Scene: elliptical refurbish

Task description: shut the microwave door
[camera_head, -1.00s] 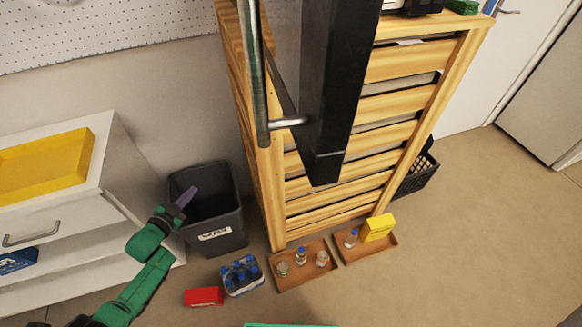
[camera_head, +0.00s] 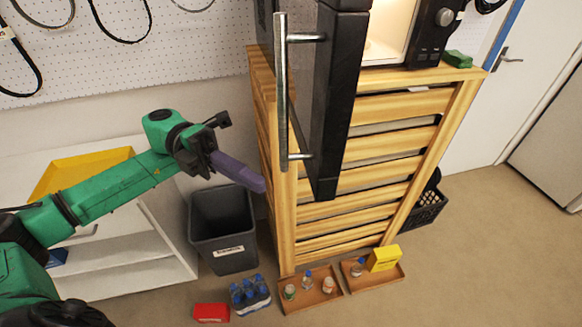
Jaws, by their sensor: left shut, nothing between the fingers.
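The microwave (camera_head: 432,35) stands on top of a wooden slatted cabinet, its lit inside showing. Its black door (camera_head: 338,90) stands wide open, swung out toward me, with a long metal bar handle (camera_head: 282,95) on its left side. My left gripper (camera_head: 262,186) is shut and empty, its purple fingers pointing right. In the picture it is just left of and below the lower end of the handle, apart from it. My right gripper is not in view.
The wooden cabinet (camera_head: 390,130) stands under the microwave. A dark bin (camera_head: 222,228), trays (camera_head: 312,296) with small bottles, a bottle pack (camera_head: 249,296) and a red box (camera_head: 211,313) are on the floor.

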